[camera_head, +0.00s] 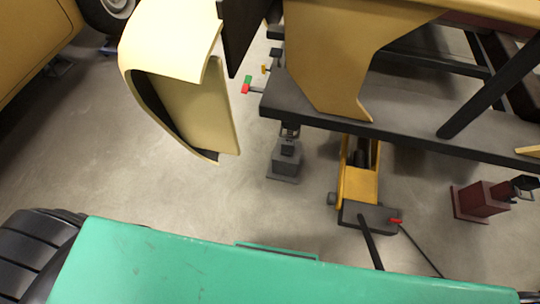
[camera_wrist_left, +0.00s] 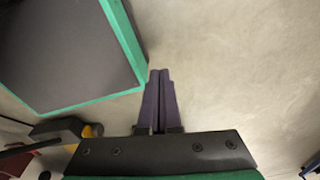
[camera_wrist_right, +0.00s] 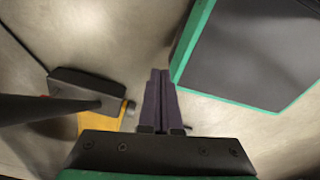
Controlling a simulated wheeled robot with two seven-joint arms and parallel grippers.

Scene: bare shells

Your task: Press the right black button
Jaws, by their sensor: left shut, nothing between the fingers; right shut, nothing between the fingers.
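I see no black button that I can make out in any view. My left gripper (camera_wrist_left: 160,73) shows in the left wrist view, its two dark fingers shut together and empty above bare floor. My right gripper (camera_wrist_right: 159,74) shows in the right wrist view, also shut and empty, its tips close to the green edge of a grey-topped box shape. Neither gripper appears in the head view.
A teal panel (camera_head: 250,275) spans the head view's bottom, with a tyre (camera_head: 30,255) at left. Beyond it are a yellow floor jack (camera_head: 358,185), a grey stand (camera_head: 286,160), a dark red stand (camera_head: 480,200) and a cream shell (camera_head: 200,105). Concrete floor (camera_head: 130,175) is clear at left.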

